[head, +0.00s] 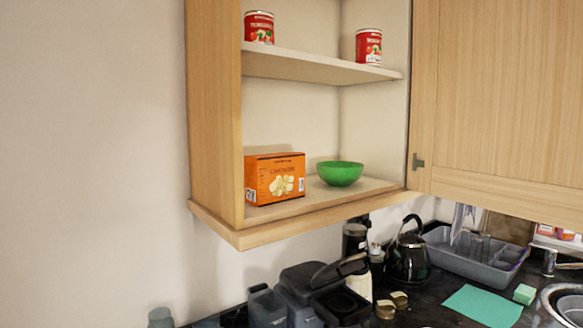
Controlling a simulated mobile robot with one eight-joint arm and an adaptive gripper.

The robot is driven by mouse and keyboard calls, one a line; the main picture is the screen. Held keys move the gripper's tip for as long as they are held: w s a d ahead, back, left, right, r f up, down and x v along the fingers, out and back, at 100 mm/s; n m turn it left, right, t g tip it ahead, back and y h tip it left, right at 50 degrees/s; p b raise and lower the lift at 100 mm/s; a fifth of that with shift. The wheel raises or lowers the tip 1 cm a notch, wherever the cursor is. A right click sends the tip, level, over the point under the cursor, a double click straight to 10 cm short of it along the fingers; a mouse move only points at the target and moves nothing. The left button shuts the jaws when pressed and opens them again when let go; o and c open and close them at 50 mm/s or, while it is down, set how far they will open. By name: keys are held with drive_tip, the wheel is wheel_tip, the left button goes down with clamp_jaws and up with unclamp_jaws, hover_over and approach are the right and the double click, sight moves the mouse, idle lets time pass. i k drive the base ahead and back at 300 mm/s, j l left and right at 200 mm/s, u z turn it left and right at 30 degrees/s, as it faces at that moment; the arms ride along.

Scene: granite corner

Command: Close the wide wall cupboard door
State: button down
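The wide wall cupboard (215,120) stands open in the head view, with its shelves in plain sight. Its light wood door (505,105) is swung out on the right side of the opening and runs off the right and top edges of the picture. No handle is visible on the part of the door in view. My gripper is not in view.
Red cans (259,27) stand on the upper shelf. An orange box (275,178) and green bowl (340,173) sit inside on the cupboard floor. Below, the dark counter (430,305) holds a black kettle (408,252), dish rack (475,257) and coffee machine (320,292).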

sight(497, 115)
drive_tip(key=k+l, duration=0.1)
drive_tip(key=l, duration=0.3)
drive_tip(key=k+l, duration=0.15)
drive_tip(key=l, duration=0.25)
drive_tip(key=k+l+z, duration=0.1)
drive_tip(key=l, duration=0.3)
drive_tip(key=k+l, duration=0.15)
drive_tip(key=l, duration=0.25)
drive_tip(key=k+l, duration=0.1)
drive_tip(key=l, duration=0.3)
drive_tip(key=i+j, duration=0.3)
drive_tip(key=j, duration=0.15)
